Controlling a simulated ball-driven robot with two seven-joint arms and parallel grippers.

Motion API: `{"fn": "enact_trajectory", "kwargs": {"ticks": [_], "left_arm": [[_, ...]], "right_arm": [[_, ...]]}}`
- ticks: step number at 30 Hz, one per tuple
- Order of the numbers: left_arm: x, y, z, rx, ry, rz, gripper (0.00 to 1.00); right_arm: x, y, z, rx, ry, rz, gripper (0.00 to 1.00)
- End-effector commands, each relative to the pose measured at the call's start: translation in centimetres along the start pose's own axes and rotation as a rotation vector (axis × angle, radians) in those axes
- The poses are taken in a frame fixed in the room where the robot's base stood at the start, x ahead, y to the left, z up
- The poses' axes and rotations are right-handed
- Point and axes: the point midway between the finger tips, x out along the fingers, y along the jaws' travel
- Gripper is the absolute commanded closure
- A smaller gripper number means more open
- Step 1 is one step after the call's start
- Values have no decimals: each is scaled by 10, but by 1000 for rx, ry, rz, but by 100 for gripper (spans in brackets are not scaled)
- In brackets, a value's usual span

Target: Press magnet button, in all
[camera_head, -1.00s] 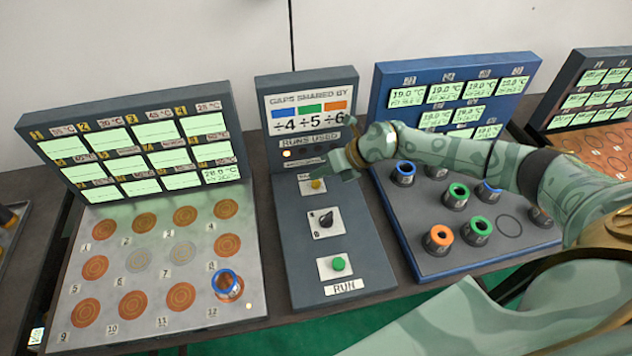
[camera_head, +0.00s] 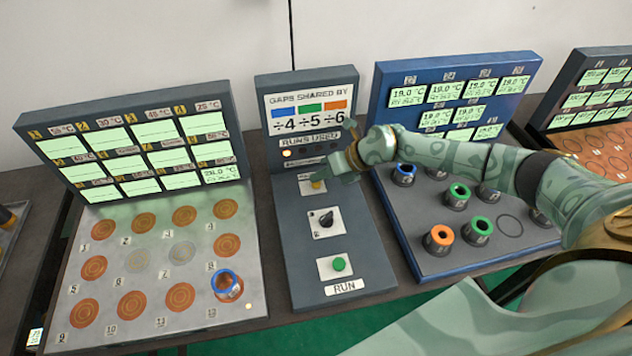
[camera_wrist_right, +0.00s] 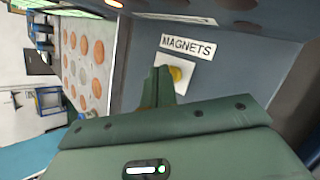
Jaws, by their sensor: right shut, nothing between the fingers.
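The yellow magnet button (camera_head: 317,185) sits on a white plate at the upper part of the middle grey console (camera_head: 300,240). In the right wrist view the yellow button (camera_wrist_right: 179,73) shows below a label reading MAGNETS (camera_wrist_right: 188,46). My right gripper (camera_head: 325,178) is shut and empty, with its fingertips right at the button. In the wrist view the fingertips (camera_wrist_right: 160,75) overlap the button's left edge; I cannot tell whether they touch it or press it. My left gripper is not in view.
Below the button are a black rotary knob (camera_head: 322,221) and a green RUN button (camera_head: 338,264). A left panel (camera_head: 150,262) bears a blue-ringed cup (camera_head: 227,285) at spot 12. A right tray (camera_head: 418,262) holds several ringed cups, under my right arm.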

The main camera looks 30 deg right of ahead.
Motion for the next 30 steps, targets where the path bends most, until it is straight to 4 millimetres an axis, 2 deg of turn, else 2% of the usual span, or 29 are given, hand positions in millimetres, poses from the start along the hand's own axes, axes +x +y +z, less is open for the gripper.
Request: {"fn": "enact_trajectory", "kwargs": {"ticks": [23,30], "left_arm": [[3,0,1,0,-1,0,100],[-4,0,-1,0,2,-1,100]], "right_arm": [[5,-3,-4,0,1,0,100],[-1,1,0,0,0,0,100]]}}
